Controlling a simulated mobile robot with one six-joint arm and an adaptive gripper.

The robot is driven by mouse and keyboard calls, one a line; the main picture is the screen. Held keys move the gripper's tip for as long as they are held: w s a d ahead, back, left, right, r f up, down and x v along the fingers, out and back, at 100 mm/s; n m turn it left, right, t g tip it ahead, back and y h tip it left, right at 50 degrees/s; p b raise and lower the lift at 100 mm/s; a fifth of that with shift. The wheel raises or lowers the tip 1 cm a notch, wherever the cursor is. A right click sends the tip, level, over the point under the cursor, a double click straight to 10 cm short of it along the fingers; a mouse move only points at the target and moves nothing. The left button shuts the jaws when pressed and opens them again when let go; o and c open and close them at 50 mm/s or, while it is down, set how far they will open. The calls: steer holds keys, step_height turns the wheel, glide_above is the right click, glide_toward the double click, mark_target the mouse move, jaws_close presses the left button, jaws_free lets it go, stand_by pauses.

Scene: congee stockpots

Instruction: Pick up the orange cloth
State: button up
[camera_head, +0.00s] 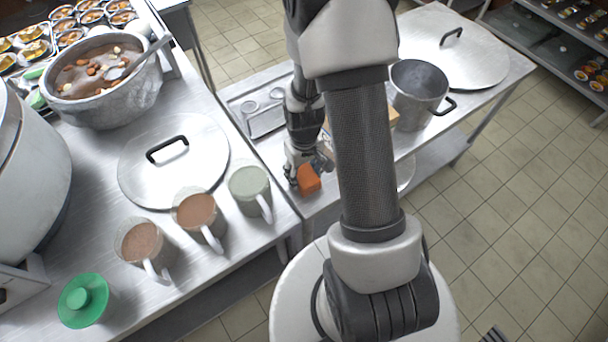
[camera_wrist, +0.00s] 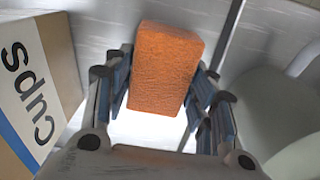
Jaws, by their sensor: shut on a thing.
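The orange cloth (camera_wrist: 162,70) is a thick, textured block. In the wrist view it sits between the two fingers of my gripper (camera_wrist: 158,92), which are shut on its sides. In the head view the cloth (camera_head: 309,178) shows at the end of my gripper (camera_head: 305,172), over the front part of the right metal table (camera_head: 322,203). Part of the gripper is hidden by my arm. I cannot tell whether the cloth touches the table.
A box lettered "cups" (camera_wrist: 38,85) stands close on the left in the wrist view. A grey pot (camera_head: 418,92) and a large lid (camera_head: 455,50) are on the right table. Several filled cups (camera_head: 197,212) stand along the left counter's edge.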

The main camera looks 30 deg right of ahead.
mark_target(304, 173)
steer(key=shift+r, duration=0.15)
step_height(304, 173, up, 20)
steer(key=p, duration=0.6)
steer(key=shift+p, duration=0.3)
